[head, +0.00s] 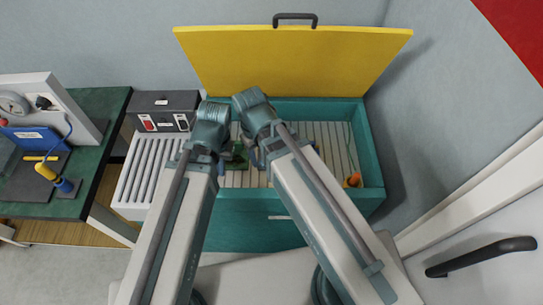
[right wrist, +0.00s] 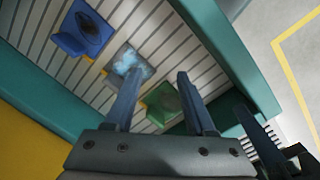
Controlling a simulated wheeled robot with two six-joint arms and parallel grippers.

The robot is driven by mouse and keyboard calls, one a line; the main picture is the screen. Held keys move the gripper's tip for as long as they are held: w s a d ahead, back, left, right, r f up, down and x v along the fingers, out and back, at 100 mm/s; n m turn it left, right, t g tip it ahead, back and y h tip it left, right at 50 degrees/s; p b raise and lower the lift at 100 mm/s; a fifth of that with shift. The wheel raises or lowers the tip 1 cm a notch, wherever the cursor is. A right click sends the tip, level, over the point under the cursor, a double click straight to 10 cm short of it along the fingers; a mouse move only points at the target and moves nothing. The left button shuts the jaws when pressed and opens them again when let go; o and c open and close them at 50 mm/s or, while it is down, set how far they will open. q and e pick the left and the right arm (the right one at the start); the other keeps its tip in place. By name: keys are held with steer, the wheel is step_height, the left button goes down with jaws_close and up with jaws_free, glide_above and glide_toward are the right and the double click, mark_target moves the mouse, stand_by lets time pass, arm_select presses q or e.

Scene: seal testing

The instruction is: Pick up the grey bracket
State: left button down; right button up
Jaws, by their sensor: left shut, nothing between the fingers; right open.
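The grey bracket (right wrist: 126,64) lies on the slatted floor of the teal box, between a blue bracket (right wrist: 82,28) and a green bracket (right wrist: 165,102). My right gripper (right wrist: 160,74) is open and empty above them. Its left finger overlaps the grey bracket in the right wrist view, and I cannot tell how far above it is. In the head view the grey bracket is hidden by my arms; a bit of green (head: 238,156) shows between them. My left gripper reaches into the box beside the right one; a dark part, seemingly its finger (right wrist: 250,117), shows in the right wrist view.
The teal box (head: 372,160) has its yellow lid (head: 290,60) raised behind. An orange item (head: 352,179) lies in its right corner. A dark case (head: 165,108), a ribbed white surface (head: 150,165) and a green bench (head: 105,105) stand to the left.

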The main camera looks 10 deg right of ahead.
steer(key=w+d+r+n+y+p, duration=0.1)
steer(key=w+d+n+p, duration=0.3)
steer(key=w+n, duration=0.7)
arm_select(q)
steer(key=f+b, duration=0.6)
steer(key=b, duration=0.1)
steer(key=f+b, duration=0.6)
steer(key=b, duration=0.2)
steer(key=shift+w+d+f, duration=0.1)
steer(key=shift+w+f, duration=0.1)
steer(key=shift+f, duration=0.2)
arm_select(e)
steer(key=shift+m, duration=0.5)
steer(key=f, duration=0.9)
steer(key=w+d+f, duration=0.1)
steer(key=f, duration=0.3)
steer(key=shift+d+f, duration=0.1)
steer(key=shift+f, duration=0.3)
arm_select(q)
steer(key=shift+r, duration=0.1)
arm_select(e)
steer(key=shift+r, duration=0.1)
jaws_close()
